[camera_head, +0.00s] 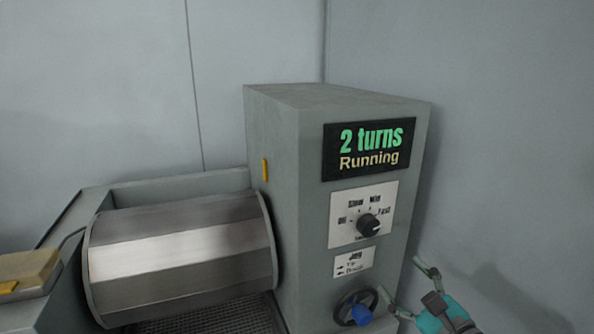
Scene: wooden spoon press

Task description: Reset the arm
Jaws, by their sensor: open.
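My gripper (409,290) is at the lower right, in front of the grey control cabinet (290,170). Its two fingers are spread apart and nothing shows between them. One fingertip is close to the blue-centred black handwheel (356,309) at the cabinet's lower front; I cannot tell whether they touch. The display (369,149) reads "2 turns" and "Running". Below it is a black speed knob (367,224) on a white plate with several marked settings. A smaller white "Jog" label (354,263) sits above the handwheel.
A ribbed metal drum (180,255) lies to the left of the cabinet, above a dark mesh surface (205,317). A yellowish block (28,272) is at the far left. Grey walls (480,130) stand behind. The space right of the cabinet looks free.

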